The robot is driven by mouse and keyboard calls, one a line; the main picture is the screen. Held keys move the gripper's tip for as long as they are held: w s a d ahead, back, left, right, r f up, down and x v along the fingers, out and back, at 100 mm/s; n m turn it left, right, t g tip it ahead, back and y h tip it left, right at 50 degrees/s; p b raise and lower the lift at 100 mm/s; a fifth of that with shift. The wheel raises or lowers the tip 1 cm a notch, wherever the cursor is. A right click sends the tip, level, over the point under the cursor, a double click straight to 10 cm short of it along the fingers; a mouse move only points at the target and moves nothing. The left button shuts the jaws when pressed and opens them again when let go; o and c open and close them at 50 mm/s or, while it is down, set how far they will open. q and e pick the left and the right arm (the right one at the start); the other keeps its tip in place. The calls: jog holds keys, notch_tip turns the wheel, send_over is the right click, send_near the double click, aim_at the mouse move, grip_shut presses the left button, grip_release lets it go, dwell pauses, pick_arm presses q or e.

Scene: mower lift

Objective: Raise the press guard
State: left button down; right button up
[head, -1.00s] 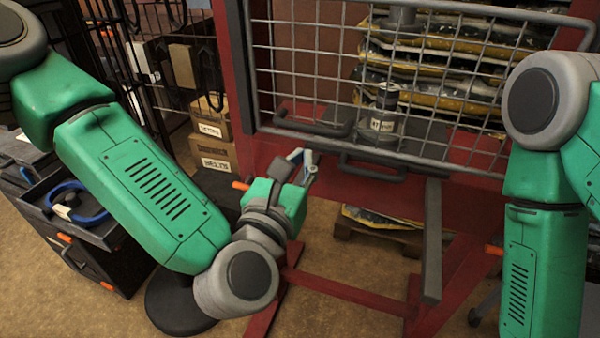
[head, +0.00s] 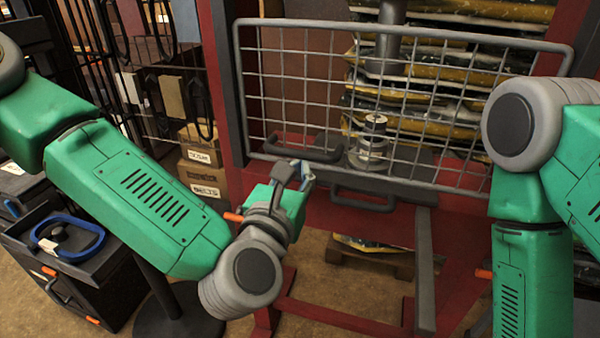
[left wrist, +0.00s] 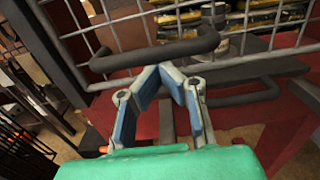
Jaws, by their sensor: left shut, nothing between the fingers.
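The press guard (head: 420,182) is a grey wire-mesh frame across the front of the red press, in its lowered-looking position over the work area. A dark bar handle (head: 305,157) shows at its lower left, and a second dark handle (head: 362,202) just below its bottom rail. My left gripper (head: 303,172) is shut and empty, just below the first handle. In the left wrist view its fingertips (left wrist: 170,72) meet just under that handle (left wrist: 155,54); contact cannot be told. The second handle (left wrist: 245,98) is right of the fingers. My right gripper is out of view.
A cylindrical part (head: 370,145) stands behind the mesh on the press table. A grey post (head: 425,265) rises in front of the press. Boxes (head: 203,178) and a black cart (head: 75,265) with a blue ring stand at the left. Stacked sacks (head: 450,50) are behind.

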pick_arm(q)
notch_tip(320, 180, up, 23)
jog(key=p, duration=1.1)
jog(key=shift+d+r, duration=0.15)
jog(key=shift+r, duration=0.05)
jog(key=shift+f, duration=0.1)
